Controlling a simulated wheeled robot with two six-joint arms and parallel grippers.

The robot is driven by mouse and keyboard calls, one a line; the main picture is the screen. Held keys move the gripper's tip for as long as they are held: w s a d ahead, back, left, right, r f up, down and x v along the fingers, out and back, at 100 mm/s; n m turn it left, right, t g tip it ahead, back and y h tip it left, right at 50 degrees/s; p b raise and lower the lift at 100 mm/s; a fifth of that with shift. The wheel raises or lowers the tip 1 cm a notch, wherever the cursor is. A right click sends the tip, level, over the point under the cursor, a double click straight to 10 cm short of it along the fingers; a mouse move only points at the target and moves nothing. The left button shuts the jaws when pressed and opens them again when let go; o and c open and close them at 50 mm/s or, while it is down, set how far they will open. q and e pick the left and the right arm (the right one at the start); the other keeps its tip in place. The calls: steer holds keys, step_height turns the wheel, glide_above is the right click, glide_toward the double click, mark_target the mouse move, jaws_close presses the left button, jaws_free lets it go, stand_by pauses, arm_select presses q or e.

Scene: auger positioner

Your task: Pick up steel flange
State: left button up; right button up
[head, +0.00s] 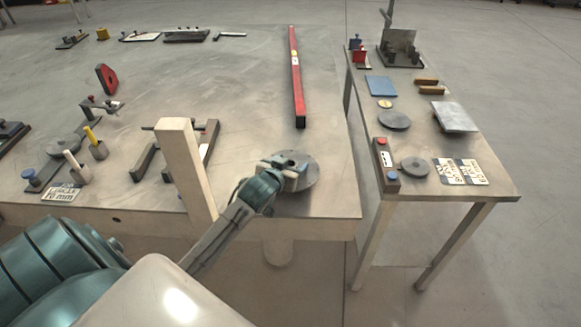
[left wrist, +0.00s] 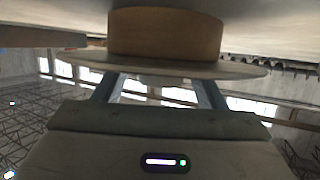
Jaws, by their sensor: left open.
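The steel flange (head: 309,181) appears as a round grey disc at the front right corner of the large table. My left gripper (head: 290,167) is over it and hides part of it. In the left wrist view a thin disc rim (left wrist: 190,68) and a tan round hub (left wrist: 165,32) fill the upper middle. The two fingers of my left gripper (left wrist: 160,92) are spread apart and reach to the disc's rim. The disc hides their tips, so I cannot tell whether they touch it. My right gripper is not in view.
A red level (head: 296,80) lies behind the flange. A pale upright post (head: 186,165) stands left of my forearm. Past a gap at right, a side table (head: 480,205) carries another grey disc (head: 415,166) and a red-blue button box (head: 386,165). The table around the flange is clear.

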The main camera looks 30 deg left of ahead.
arm_select(q)
steer(key=shift+w+f, duration=0.1)
steer(key=shift+w, duration=0.15)
jaws_close()
